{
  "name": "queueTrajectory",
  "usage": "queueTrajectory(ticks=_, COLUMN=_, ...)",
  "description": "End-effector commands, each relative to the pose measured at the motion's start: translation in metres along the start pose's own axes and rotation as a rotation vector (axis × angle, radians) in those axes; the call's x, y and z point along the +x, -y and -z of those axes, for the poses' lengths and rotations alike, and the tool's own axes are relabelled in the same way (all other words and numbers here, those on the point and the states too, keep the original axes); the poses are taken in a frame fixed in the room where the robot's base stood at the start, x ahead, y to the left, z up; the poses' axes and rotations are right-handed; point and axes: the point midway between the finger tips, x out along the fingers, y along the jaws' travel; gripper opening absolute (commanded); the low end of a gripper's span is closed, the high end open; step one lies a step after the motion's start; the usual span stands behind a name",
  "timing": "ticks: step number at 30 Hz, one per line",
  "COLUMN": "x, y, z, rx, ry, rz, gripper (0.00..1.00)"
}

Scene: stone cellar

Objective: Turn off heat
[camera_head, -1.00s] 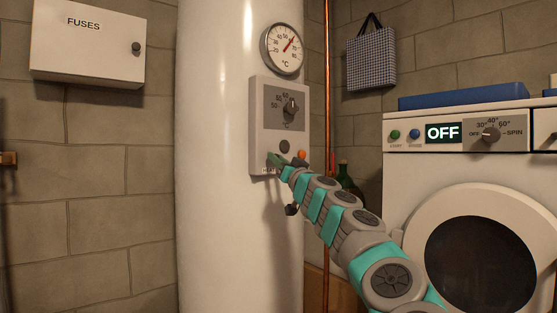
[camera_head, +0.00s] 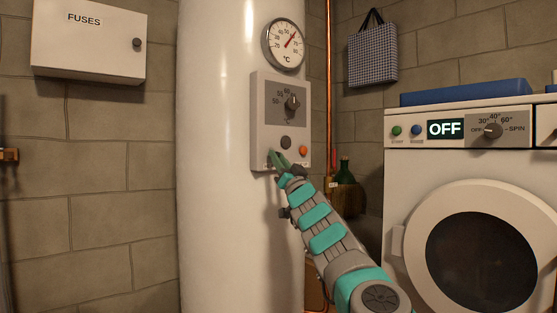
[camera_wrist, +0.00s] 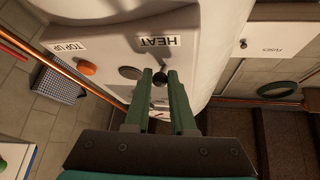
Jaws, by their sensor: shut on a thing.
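A pale control panel (camera_head: 258,140) is on the front of the white boiler tank (camera_head: 215,150). It bears a dial knob (camera_head: 292,103), a dark round button (camera_head: 286,142) and an orange button (camera_head: 303,150). In the wrist view, a HEAT label (camera_wrist: 158,41) shows upside down, with a small black switch (camera_wrist: 160,79) by it. My gripper (camera_wrist: 160,76) has its green fingers shut on this switch. In the head view my gripper (camera_head: 278,160) is at the panel's lower left corner and hides the switch. I cannot tell the switch's position.
A round thermometer (camera_head: 284,45) is above the panel. A copper pipe (camera_head: 329,90) runs down right of the tank. A fuse box (camera_head: 90,45) hangs on the left wall.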

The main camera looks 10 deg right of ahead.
Motion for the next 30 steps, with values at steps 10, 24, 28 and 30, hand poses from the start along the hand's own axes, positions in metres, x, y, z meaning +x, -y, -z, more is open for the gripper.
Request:
queueTrajectory(ticks=10, x=0.0, y=-0.0003, z=0.0022, rx=0.002, ry=-0.01, rz=0.001, gripper=0.0)
queueTrajectory(ticks=24, x=0.0, y=-0.0002, z=0.0013, rx=0.002, ry=-0.008, rz=0.001, gripper=0.53)
queueTrajectory(ticks=28, x=0.0, y=-0.0002, z=0.0009, rx=0.002, ry=-0.008, rz=0.001, gripper=0.53)
queueTrajectory(ticks=30, x=0.0, y=-0.0002, z=0.0008, rx=0.002, ry=-0.007, rz=0.001, gripper=0.53)
